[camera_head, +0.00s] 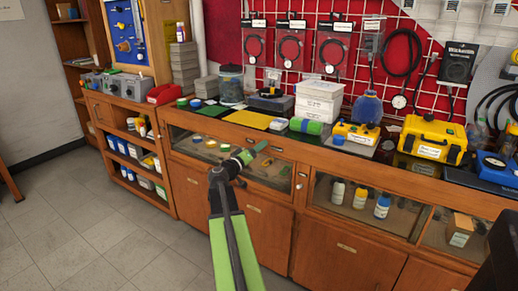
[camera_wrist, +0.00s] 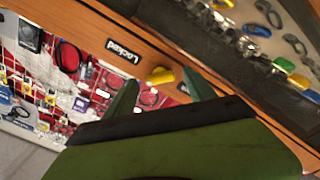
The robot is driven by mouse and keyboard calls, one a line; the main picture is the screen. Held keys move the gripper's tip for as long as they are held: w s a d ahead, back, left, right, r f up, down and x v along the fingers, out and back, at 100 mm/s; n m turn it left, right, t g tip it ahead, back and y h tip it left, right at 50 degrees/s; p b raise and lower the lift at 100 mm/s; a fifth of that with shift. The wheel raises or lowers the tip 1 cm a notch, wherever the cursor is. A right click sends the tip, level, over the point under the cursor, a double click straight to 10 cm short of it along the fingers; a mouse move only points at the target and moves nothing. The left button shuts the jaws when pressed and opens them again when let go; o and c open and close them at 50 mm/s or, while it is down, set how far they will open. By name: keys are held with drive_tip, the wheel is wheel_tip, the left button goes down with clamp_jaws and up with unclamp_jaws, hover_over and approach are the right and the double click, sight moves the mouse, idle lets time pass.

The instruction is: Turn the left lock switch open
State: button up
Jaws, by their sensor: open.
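The lock switch is a small yellow knob (camera_wrist: 160,75) on the wooden cabinet rail, in the middle of the wrist view. A dark label reading "Locked" (camera_wrist: 122,50) is beside it, to its upper left. My gripper (camera_wrist: 160,79) is open, with its two green fingers on either side of the knob in the picture. Contact with the knob cannot be told. In the head view, my gripper (camera_head: 257,152) is in front of the display cabinet's upper wooden rail. The knob cannot be made out there and may be hidden behind the gripper.
The wooden cabinet (camera_head: 350,247) runs along the wall, with glass-fronted compartments. A bookcase (camera_head: 102,108) stands left. The floor (camera_head: 80,220) at left is clear.

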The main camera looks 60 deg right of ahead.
drive_tip(key=shift+d, duration=0.6)
drive_tip(key=shift+c, duration=0.2)
drive_tip(key=c, duration=1.2)
drive_tip(key=shift+d, duration=0.45)
drive_tip(key=shift+c, duration=0.7)
drive_tip(key=shift+a+n, duration=0.2)
drive_tip(key=shift+n, duration=2.75)
drive_tip(key=shift+a+n, duration=0.15)
drive_tip(key=shift+n, duration=2.85)
drive_tip(key=shift+a+n, duration=0.2)
drive_tip(key=shift+n, duration=2.75)
